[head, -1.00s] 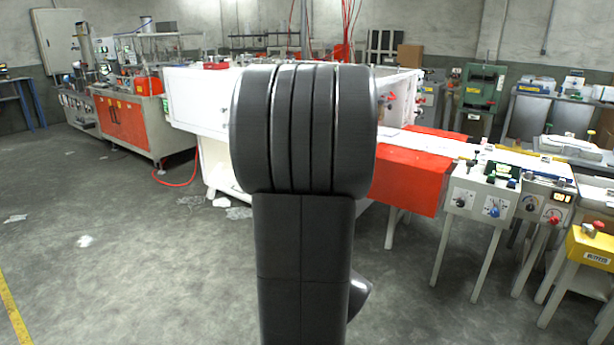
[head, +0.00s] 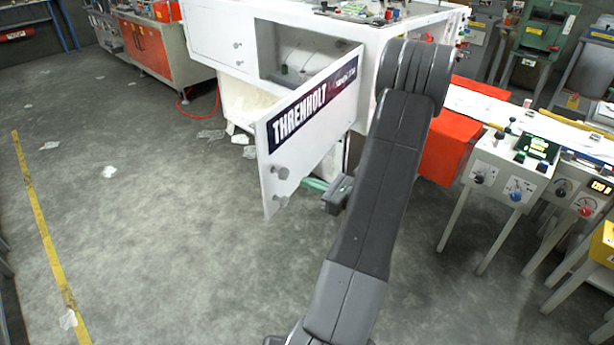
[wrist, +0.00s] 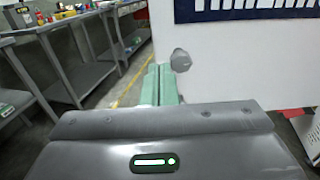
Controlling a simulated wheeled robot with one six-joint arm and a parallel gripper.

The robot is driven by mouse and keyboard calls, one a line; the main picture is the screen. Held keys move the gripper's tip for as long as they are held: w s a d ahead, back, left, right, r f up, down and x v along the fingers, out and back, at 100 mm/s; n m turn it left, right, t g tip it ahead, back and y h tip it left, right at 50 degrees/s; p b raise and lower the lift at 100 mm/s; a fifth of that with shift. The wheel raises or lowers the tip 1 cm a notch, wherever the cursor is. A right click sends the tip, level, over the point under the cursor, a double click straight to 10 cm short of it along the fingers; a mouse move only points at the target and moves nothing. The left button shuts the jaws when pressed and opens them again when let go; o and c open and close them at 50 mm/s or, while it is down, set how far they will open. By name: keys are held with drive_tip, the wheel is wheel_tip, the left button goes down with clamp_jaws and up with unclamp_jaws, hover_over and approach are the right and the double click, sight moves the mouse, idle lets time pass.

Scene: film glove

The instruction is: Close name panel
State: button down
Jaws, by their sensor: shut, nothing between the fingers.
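The white name panel (head: 310,145), marked THRENHOLT, stands swung open from the white machine (head: 215,35). Its lettered face is toward me, and its free edge with knobs (head: 283,172) is at the lower left. The opening (head: 290,50) behind it shows. My gripper (head: 314,184) is beside the panel's lower edge in the head view, its green fingers pointing left. In the wrist view the fingers (wrist: 158,84) are together and empty, with the panel (wrist: 235,60) to their right and a knob (wrist: 181,60) just beyond. I cannot tell whether they touch the panel.
A red-orange box (head: 445,150) and a control stand (head: 510,165) are to the right of my arm. Open floor (head: 160,250) lies to the left, with scraps of litter and a yellow line (head: 45,230). Grey benches (wrist: 75,60) show in the wrist view.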

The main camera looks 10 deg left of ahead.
sight(264, 167)
drive_tip(key=p+x, duration=0.2)
drive_tip(key=x, duration=1)
drive_tip(key=shift+p, duration=0.35)
